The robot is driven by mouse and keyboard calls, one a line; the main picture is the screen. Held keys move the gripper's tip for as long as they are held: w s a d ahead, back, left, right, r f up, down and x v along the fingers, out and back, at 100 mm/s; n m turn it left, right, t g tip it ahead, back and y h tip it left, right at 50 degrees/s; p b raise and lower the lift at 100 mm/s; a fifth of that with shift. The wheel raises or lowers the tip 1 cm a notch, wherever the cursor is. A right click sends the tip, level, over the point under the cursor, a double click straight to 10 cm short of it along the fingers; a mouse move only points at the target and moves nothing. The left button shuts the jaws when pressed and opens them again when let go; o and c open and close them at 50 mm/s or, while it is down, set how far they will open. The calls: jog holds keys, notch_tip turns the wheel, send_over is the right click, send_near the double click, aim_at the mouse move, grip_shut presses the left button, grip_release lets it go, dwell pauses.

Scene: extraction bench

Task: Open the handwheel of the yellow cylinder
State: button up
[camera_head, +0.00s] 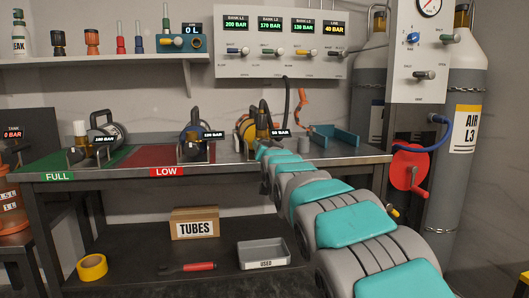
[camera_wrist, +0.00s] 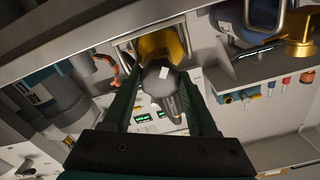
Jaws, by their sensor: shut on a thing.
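The yellow cylinder (camera_head: 243,127) lies on the bench near its middle, with a black handle and a display reading 50 BAR beside it. In the wrist view the yellow body (camera_wrist: 160,42) shows just beyond my fingers. The grey round handwheel (camera_wrist: 157,72), with a white mark on its face, sits between the two dark green fingers of my gripper (camera_wrist: 162,82). My gripper is shut on it. In the head view my arm hides the handwheel and most of the gripper.
Two other cylinders lie to the left: a grey one (camera_head: 102,131) on the green FULL area and a dark blue one (camera_head: 192,135) on the red LOW area. A blue bracket (camera_head: 335,136) and a red crank (camera_head: 409,170) are to the right. A gauge panel (camera_head: 283,45) hangs above.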

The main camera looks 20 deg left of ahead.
jog(key=shift+w+d+n+p, duration=0.1)
jog(key=shift+n+p, duration=1.15)
jog(key=shift+n, duration=4.95)
jog(key=shift+d+n+p, duration=0.1)
jog(key=shift+n+p, duration=1.1)
jog(key=shift+n, duration=5)
jog(key=shift+f, duration=0.1)
jog(key=o, duration=1.4)
